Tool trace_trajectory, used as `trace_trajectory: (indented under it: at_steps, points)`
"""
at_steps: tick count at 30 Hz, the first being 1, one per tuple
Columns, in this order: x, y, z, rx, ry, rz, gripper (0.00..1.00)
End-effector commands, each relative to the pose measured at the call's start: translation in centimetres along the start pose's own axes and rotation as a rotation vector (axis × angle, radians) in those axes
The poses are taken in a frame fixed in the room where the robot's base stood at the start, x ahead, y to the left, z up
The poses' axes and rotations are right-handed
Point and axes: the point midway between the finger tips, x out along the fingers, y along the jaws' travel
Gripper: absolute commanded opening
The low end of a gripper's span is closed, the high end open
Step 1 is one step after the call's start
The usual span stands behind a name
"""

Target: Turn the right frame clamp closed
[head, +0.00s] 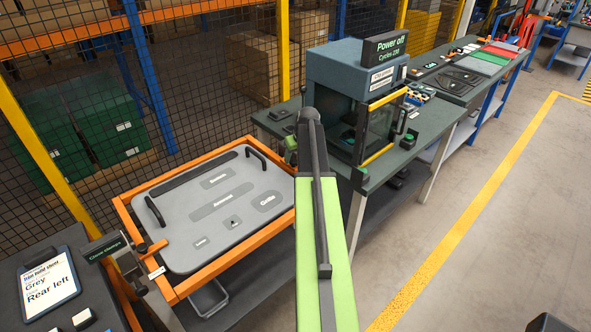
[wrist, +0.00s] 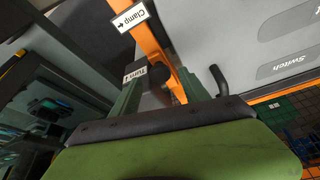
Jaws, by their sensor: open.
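In the head view my lime arm hides the right clamp and most of the gripper. The orange frame (head: 190,285) holds a grey panel (head: 180,235). The left clamp (head: 150,247) is at its left side.
The panel has two black handles, one at the back (head: 257,157) and one at the left (head: 154,212). A dark bench with a blue-grey machine (head: 345,75) stands right of the frame. A tablet (head: 50,280) lies at the lower left. Open floor (head: 480,220) is at right.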

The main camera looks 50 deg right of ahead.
Motion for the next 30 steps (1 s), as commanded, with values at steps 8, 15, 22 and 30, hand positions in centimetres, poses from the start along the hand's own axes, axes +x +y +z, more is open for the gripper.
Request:
trace_trajectory:
  at_steps: [8, 15, 22, 30]
  points:
    - [1.91, -0.02, -0.03, 0.0, 0.0, 0.0, 0.53]
    - [1.83, -0.06, -0.05, -0.001, 0.0, 0.0, 0.38]
    - [1.84, -0.07, -0.04, -0.001, 0.0, 0.0, 0.08]
    - [1.85, -0.08, -0.04, -0.001, 0.0, 0.0, 0.0]
